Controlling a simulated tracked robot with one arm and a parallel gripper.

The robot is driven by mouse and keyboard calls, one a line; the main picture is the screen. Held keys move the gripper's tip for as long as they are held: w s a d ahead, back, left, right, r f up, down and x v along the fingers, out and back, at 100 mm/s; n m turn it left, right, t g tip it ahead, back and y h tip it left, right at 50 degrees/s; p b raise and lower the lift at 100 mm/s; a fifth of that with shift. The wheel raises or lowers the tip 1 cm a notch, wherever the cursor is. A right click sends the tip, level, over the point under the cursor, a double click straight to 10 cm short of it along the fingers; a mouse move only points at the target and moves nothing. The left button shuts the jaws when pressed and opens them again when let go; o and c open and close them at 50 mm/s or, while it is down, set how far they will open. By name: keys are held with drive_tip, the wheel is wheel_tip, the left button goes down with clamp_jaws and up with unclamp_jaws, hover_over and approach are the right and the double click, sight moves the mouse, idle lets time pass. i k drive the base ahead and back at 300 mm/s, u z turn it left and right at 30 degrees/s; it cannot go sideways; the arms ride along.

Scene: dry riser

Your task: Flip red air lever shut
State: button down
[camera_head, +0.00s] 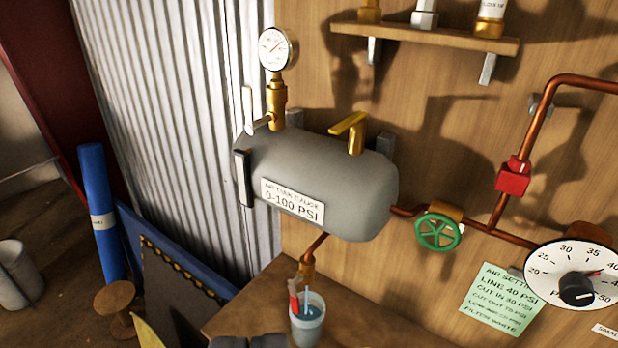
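A red valve piece (513,178) sits on the copper pipe at the right, above the green handwheel (438,232). A small red handle (293,298) hangs upright at the brass fitting below the grey air tank (330,185), beside a cup (308,325). I cannot tell from this view which of the two red parts is the air lever. The dark grey tip of my gripper (248,342) just shows at the bottom edge, below and left of the cup. It appears apart from both red parts. Most of it is cut off, so its opening is hidden.
A gauge (275,48) and yellow lever (349,125) top the tank. A dial (573,274) and green note (501,300) are at lower right. A shelf (430,38) is above. A blue roll (98,205) and bucket (16,275) stand left.

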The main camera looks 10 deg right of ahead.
sight(292, 285)
drive_tip(key=u, duration=0.6)
drive_tip(key=k, duration=1.2)
drive_tip(key=z, duration=0.5)
drive_tip(key=i, duration=1)
drive_tip(key=u, duration=0.05)
